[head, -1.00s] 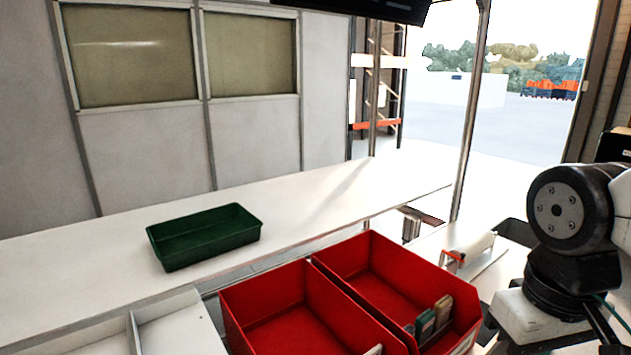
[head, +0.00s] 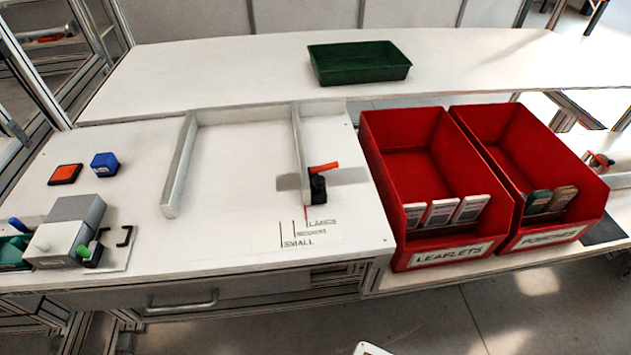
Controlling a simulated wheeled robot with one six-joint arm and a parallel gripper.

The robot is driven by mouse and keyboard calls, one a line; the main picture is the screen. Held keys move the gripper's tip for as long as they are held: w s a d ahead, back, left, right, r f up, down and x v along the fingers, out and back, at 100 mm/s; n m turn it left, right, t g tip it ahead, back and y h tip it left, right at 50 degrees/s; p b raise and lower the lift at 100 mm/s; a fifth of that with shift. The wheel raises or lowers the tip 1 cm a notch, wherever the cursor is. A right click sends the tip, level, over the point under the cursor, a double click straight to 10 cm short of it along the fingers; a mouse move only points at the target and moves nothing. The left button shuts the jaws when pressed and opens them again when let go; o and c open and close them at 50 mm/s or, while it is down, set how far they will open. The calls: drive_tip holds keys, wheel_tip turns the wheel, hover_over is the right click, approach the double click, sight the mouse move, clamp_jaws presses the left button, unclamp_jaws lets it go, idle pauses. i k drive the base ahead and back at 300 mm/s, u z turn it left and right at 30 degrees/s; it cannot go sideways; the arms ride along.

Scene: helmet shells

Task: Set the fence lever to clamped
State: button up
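The fence lever (head: 324,167) has an orange handle on a black base and shows in the head view near the middle. The handle points to the right, across the table and away from the fence. I cannot tell from this view whether it is clamped. The base sits beside the front end of the right-hand white fence (head: 298,145), on a grey plate. Printed size lines (head: 300,232) marked small, medium and large lie just in front of it. My gripper is not in view.
A second white rail (head: 180,165) stands to the left. Red leaflet (head: 400,135) and pouches bins (head: 505,130) stand right of the worktop. A green tray (head: 358,62) sits behind. Grey blocks (head: 77,213), an orange-topped pad (head: 65,174) and a blue block (head: 104,163) lie left.

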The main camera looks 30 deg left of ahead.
sight(333, 164)
drive_tip(key=z, duration=0.05)
drive_tip(key=k, duration=0.8)
drive_tip(key=u, duration=1.1)
drive_tip(key=i, duration=1.3)
drive_tip(key=z, duration=0.3)
